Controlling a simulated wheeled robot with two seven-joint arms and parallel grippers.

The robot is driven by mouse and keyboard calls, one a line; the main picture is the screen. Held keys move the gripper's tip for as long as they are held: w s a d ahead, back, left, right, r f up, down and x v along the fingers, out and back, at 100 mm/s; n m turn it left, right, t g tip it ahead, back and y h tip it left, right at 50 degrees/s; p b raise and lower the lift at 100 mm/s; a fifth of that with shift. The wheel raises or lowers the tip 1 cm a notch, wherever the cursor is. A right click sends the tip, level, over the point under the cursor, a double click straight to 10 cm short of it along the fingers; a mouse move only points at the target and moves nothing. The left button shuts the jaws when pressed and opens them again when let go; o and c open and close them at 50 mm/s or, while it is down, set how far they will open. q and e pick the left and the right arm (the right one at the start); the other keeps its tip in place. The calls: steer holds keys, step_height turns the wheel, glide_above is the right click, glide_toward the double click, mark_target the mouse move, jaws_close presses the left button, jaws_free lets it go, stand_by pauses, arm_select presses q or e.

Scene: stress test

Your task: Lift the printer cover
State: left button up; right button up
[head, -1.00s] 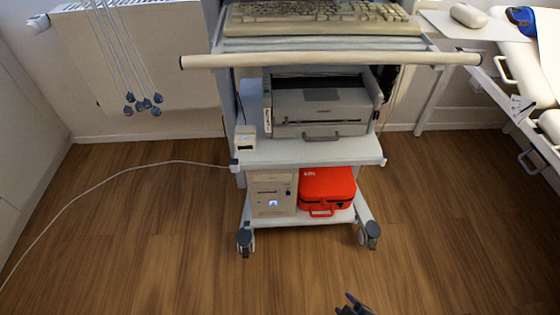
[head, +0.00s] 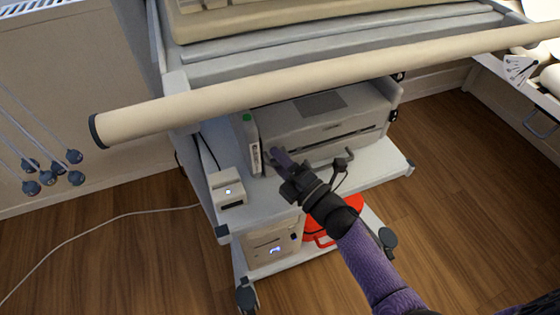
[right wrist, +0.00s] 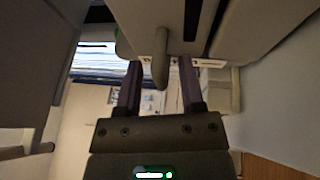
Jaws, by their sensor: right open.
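The grey printer (head: 325,120) sits on the cart's middle shelf, partly under the pale bar. Its cover looks closed. In the head view my right gripper (head: 283,160) reaches up to the printer's front, hiding part of its lower front. In the right wrist view the right gripper (right wrist: 159,75) is open, its two purple fingers apart. A grey handle (right wrist: 160,62) on the printer's underside edge hangs between them. A gap shows on each side, so the fingers are not closed on it. My left gripper is not in view.
The pale bar (head: 300,85) crosses above the printer's front. A small white box (head: 226,190) stands on the shelf (head: 385,160) left of my gripper. A computer tower (head: 270,250) and red case (head: 352,203) are below. Cables hang at left.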

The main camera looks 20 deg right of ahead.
jaws_close()
stand_by(0.4)
steer(key=shift+r, duration=0.1)
stand_by(0.8)
